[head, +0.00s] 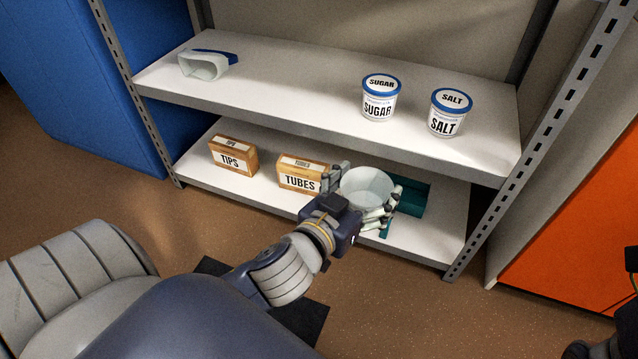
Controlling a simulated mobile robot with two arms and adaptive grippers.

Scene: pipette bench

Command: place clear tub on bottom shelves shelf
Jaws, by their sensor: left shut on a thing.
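The clear tub (367,187) is a round, open-topped, whitish see-through container. It is upright or nearly so, over the front part of the bottom shelf (268,197), just right of the TUBES box. My left gripper (360,197) reaches in from the front and is shut on the tub, with fingers on its left and right sides. The gripper hides the tub's lower front, so I cannot tell if its base touches the shelf.
On the bottom shelf stand a TIPS box (232,158), a TUBES box (301,175) and a teal item (412,196) close behind the tub. The upper shelf (290,82) overhangs, holding a scoop-like container (203,66), a SUGAR tub (379,100) and a SALT tub (447,115).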

